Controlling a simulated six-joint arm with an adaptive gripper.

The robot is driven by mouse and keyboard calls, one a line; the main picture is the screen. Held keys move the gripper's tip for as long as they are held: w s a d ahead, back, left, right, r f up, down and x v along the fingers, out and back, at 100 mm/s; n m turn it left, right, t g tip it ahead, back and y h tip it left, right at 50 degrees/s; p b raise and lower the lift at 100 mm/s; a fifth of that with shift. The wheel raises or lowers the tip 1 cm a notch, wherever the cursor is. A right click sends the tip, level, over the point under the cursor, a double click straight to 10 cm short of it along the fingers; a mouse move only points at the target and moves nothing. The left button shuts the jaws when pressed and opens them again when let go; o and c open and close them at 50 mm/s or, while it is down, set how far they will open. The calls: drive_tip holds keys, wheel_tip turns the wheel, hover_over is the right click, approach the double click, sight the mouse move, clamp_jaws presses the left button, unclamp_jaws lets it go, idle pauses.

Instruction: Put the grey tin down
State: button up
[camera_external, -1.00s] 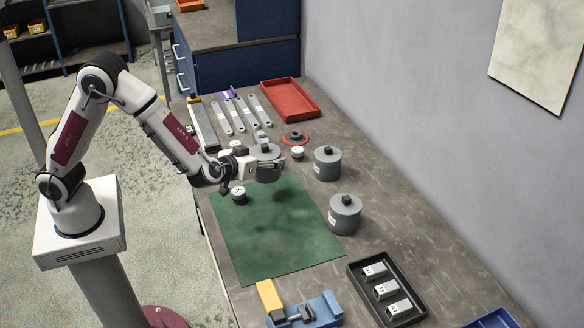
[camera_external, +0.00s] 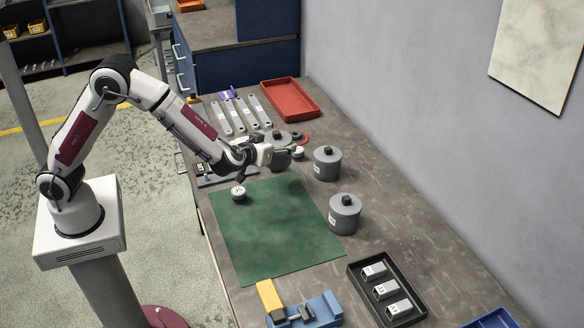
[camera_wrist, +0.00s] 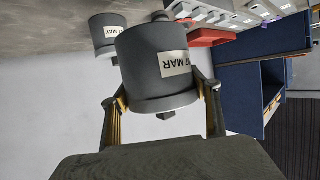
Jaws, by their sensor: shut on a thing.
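My gripper (camera_external: 278,153) is shut on a grey tin (camera_external: 280,138) beyond the far edge of the green mat (camera_external: 270,240). The arm partly hides this tin in the outside view. In the wrist view my gripper (camera_wrist: 163,97) has a finger on each side of the tin (camera_wrist: 145,60), whose pale label reads "17 MAR" upside down. I cannot tell whether the tin touches the bench. Two more grey knobbed tins stand to the right, one farther back (camera_external: 327,164) and one beside the mat (camera_external: 345,215).
A small white-topped piece (camera_external: 238,192) sits on the mat's left part. A red ring (camera_external: 301,139) and small white piece (camera_external: 298,152) lie close to the held tin. Flat bars (camera_external: 237,113) and a red tray (camera_external: 290,98) lie beyond. The mat's middle is clear.

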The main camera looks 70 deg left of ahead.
drive_tip(key=shift+f, duration=3.1)
drive_tip(key=shift+f, duration=0.1)
drive_tip(key=shift+f, duration=1.8)
drive_tip(key=shift+f, duration=0.15)
drive_tip(key=o, duration=1.8)
drive_tip(key=shift+o, duration=0.2)
drive_tip(key=v, duration=1.2)
drive_tip(key=shift+r, duration=0.25)
drive_tip(key=shift+w, duration=0.1)
